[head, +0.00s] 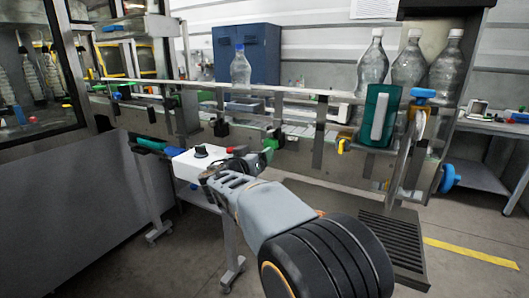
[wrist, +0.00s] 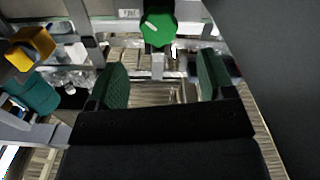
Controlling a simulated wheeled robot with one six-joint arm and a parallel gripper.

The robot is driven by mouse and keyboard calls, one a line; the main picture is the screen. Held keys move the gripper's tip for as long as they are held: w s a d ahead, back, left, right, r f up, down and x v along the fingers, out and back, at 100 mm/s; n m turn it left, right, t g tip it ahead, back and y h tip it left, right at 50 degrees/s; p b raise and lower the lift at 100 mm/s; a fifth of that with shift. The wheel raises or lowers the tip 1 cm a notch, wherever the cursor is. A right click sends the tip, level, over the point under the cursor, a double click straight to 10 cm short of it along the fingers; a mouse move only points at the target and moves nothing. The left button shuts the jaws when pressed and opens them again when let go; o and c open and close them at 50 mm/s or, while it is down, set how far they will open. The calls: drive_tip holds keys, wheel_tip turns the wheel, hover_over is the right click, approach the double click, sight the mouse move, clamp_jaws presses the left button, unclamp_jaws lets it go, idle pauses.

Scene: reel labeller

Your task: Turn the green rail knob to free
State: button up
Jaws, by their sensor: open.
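The green rail knob (wrist: 158,29) shows at the top middle of the wrist view, a round scalloped knob with a short white slanted mark on its face. In the head view a small green knob (head: 274,138) sits on the front of the conveyor rail, just by my fingertips. My gripper (wrist: 163,75) is open, with its two green-padded fingers apart and nothing between them. The knob lies beyond the fingertips, apart from them. In the head view my gripper (head: 264,152) is partly hidden by its own wrist.
A yellow knob (wrist: 30,48) lies to the left in the wrist view. A small white label (wrist: 129,13) beside the green knob is unreadable. In the head view a white box (head: 190,166) with a black knob and red button stands left of my gripper. Clear bottles (head: 372,65) stand at right.

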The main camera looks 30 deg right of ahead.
drive_tip(key=v, duration=0.6)
drive_tip(key=shift+a+b, duration=0.2)
drive_tip(key=shift+b, duration=0.1)
drive_tip(key=shift+s, duration=0.1)
